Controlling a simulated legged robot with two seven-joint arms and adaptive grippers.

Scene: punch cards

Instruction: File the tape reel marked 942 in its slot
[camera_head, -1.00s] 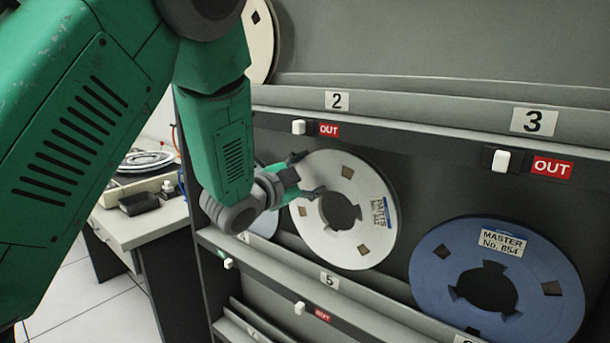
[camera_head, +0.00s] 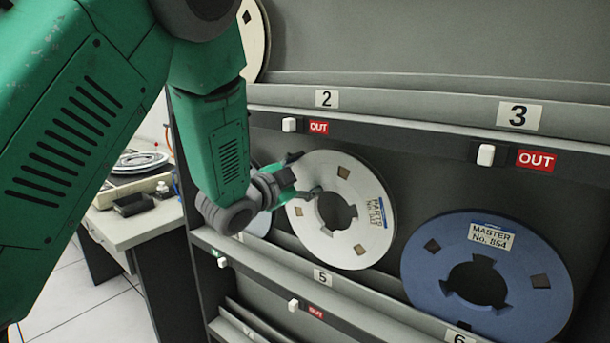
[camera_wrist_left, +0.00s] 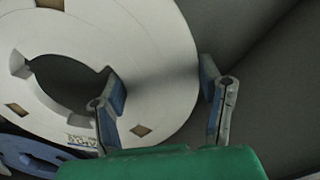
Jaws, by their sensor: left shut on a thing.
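A white tape reel (camera_head: 345,250) stands upright at the rack in the middle of the head view. Its label (camera_head: 376,213) reads PARTS; its number is too small to read surely. My left gripper (camera_head: 305,174) is shut on the reel's upper left part. In the left wrist view, the gripper's fingers (camera_wrist_left: 163,92) straddle the white band (camera_wrist_left: 165,50), one at the hub opening and one at the outer edge. The reel is above the shelf plate marked 5 (camera_head: 322,277); I cannot tell whether it rests there. My right gripper is out of view.
A blue reel marked MASTER No. 854 (camera_head: 425,285) stands to the right, above plate 6 (camera_head: 460,338). Plates 2 (camera_head: 326,98) and 3 (camera_head: 519,116) mark the upper shelf, with red OUT signs below. A desk (camera_head: 130,232) with equipment is at left.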

